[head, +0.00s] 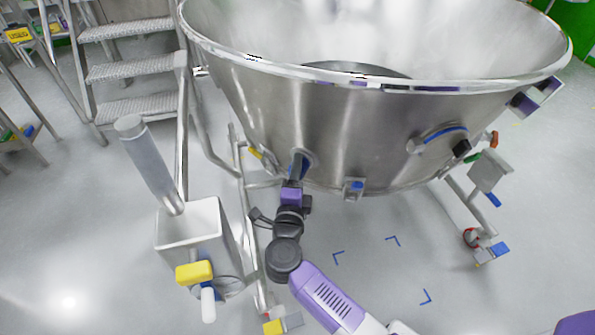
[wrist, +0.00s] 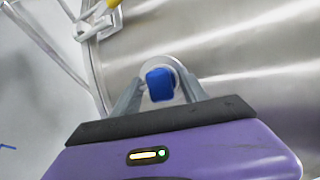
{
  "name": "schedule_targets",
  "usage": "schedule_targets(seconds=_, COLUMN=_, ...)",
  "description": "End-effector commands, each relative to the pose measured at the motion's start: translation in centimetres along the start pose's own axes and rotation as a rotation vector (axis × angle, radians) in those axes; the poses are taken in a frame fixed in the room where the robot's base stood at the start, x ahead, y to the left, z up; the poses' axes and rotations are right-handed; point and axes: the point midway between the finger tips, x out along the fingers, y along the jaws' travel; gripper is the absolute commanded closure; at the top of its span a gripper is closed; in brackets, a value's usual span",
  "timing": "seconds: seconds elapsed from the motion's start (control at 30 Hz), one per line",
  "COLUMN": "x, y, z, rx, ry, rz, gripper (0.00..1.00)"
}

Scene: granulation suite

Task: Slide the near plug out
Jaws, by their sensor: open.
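A large steel bowl (head: 350,135) stands on a tubular frame, and its wall fills much of the wrist view (wrist: 240,50). A blue plug (wrist: 160,84) with a squarish head sits in a round steel fitting on that wall. My gripper (wrist: 160,92) is open, with one grey finger on each side of the plug; I cannot tell whether they touch it. In the head view my gripper (head: 299,166) is at the bowl's lower left wall and largely hides this plug. Another blue-fronted fitting (head: 356,187) is at the bowl's lower edge, to the right of my gripper.
A blue-edged handle (head: 440,136) and a black knob (head: 461,148) stick out farther right on the bowl. A white box-shaped post (head: 190,228) with a yellow part stands left of my arm. Metal steps (head: 130,70) are at the back left. Floor with blue corner marks is open below.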

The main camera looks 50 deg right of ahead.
Motion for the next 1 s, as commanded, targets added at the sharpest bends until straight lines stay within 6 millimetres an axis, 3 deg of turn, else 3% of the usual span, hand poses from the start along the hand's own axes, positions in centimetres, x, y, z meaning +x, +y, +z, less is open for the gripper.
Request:
schedule_targets(seconds=0.33, x=0.5, y=0.0, z=0.0, rx=-0.001, ry=-0.001, rz=0.000, gripper=0.49)
schedule_targets(seconds=0.6, x=0.5, y=0.0, z=0.0, rx=-0.001, ry=-0.001, rz=0.000, gripper=1.00)
schedule_targets(seconds=0.87, x=0.2, y=-0.1, z=0.1, rx=-0.001, ry=-0.002, rz=0.001, gripper=1.00)
schedule_targets(seconds=1.0, x=-1.3, y=-0.3, z=0.6, rx=-0.004, ry=-0.004, rz=0.002, gripper=1.00)
